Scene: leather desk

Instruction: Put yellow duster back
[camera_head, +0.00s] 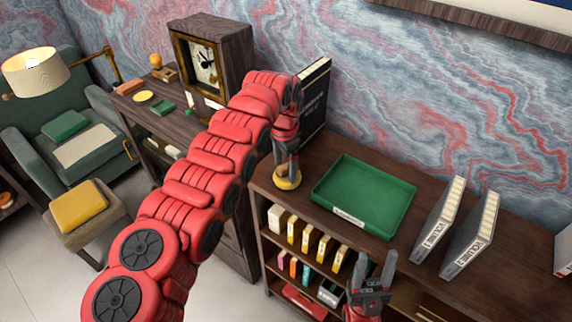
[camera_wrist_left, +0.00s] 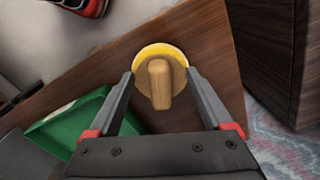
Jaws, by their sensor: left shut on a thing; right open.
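The yellow duster (camera_head: 289,182) is a round yellow pad with a wooden handle. It is at the left end of the dark wooden desktop, left of the green tray (camera_head: 335,207). My left gripper (camera_head: 287,160) points down and is shut on the duster. In the left wrist view the duster's handle (camera_wrist_left: 159,85) lies between the fingers, with the yellow rim (camera_wrist_left: 160,50) showing around it. I cannot tell whether the pad touches the desktop. My right gripper (camera_head: 374,272) is open and empty in front of the shelves, below the tray.
A black binder (camera_head: 314,105) stands behind my left gripper. Two grey volumes (camera_head: 440,220) stand right of the tray. Shelves with small boxes (camera_head: 307,238) lie below. A wooden clock (camera_head: 212,60) stands on the cabinet at the left. The tray's inside is clear.

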